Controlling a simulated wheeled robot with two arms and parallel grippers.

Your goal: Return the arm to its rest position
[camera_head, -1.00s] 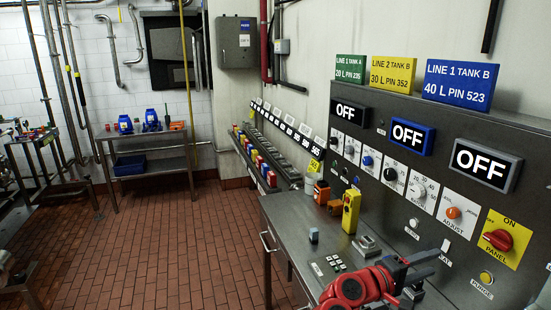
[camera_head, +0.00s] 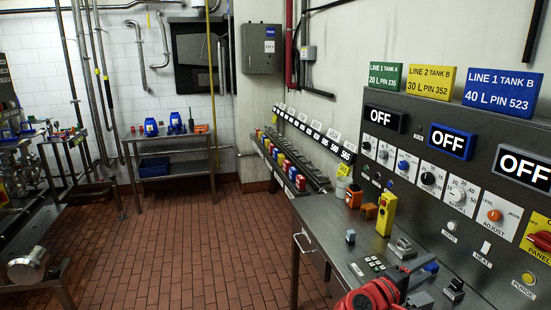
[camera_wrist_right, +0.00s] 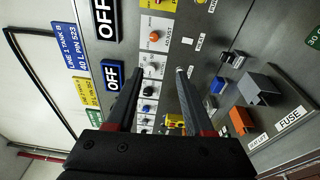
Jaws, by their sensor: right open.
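My right arm is red and comes in at the bottom edge of the head view. Its dark gripper (camera_head: 420,281) is low over the right end of the steel bench (camera_head: 325,222), partly cut off by the picture edge. In the right wrist view the two black fingers of the right gripper (camera_wrist_right: 159,74) stand wide apart with nothing between them. Behind them is the control panel, with its dials and blue OFF display (camera_wrist_right: 111,76). My left gripper is not in view.
The control panel (camera_head: 460,215) with knobs and OFF displays borders the bench on the right. A yellow control box (camera_head: 386,213) and orange blocks stand on the bench. A side table (camera_head: 170,140) stands at the back. The tiled floor (camera_head: 205,245) between is clear.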

